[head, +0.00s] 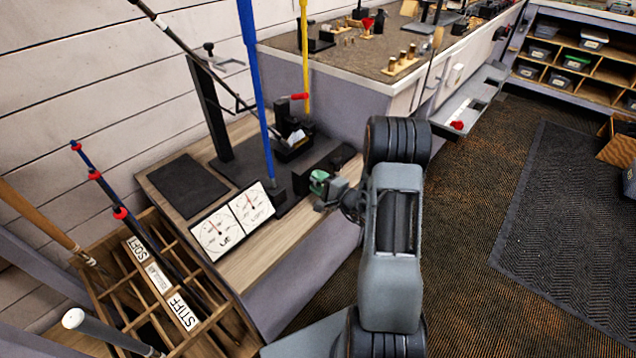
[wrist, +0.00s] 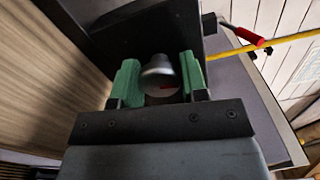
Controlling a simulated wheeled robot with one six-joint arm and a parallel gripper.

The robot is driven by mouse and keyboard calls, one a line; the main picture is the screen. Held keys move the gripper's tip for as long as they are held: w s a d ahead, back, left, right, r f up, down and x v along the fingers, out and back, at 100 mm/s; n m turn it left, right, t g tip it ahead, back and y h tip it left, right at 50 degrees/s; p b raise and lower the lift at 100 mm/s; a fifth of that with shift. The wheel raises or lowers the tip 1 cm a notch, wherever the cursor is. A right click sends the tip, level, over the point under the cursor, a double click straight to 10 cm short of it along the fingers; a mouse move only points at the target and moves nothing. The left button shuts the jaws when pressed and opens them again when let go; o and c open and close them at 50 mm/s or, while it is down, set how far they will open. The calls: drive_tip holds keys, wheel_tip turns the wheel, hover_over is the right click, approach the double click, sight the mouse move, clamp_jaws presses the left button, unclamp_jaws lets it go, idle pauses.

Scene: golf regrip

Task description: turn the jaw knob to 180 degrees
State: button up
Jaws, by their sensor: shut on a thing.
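In the head view my gripper (head: 321,182) is low at the right end of the bench fixture, and I cannot make out the knob there. The angle of the knob cannot be read clearly.
Two white dials (head: 233,219) stand at the bench's front edge. A blue shaft (head: 254,85) and a yellow shaft (head: 304,58) rise nearby. A red-tipped lever (wrist: 243,36) is right of the fixture. A wooden club rack (head: 205,318) is at lower left.

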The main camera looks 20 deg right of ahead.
drive_tip(key=m, duration=0.4)
drive_tip(key=shift+m, duration=0.3)
drive_tip(key=m, duration=0.3)
drive_tip(key=shift+m, duration=0.3)
drive_tip(key=m+p, duration=0.1)
drive_tip(key=m, duration=0.3)
drive_tip(key=m+p, duration=0.2)
drive_tip(key=m, duration=0.3)
drive_tip(key=m+p, duration=0.1)
drive_tip(key=m, duration=0.2)
drive_tip(key=shift+r+m+p, duration=0.1)
drive_tip(key=shift+m+p, duration=0.2)
drive_tip(key=m+p, duration=0.2)
drive_tip(key=m, duration=0.2)
drive_tip(key=shift+m, duration=0.3)
drive_tip(key=m+p, duration=0.2)
drive_tip(key=m, duration=0.2)
drive_tip(key=shift+m, duration=0.3)
drive_tip(key=shift+m+p, duration=0.7)
drive_tip(key=shift+m, duration=1.3)
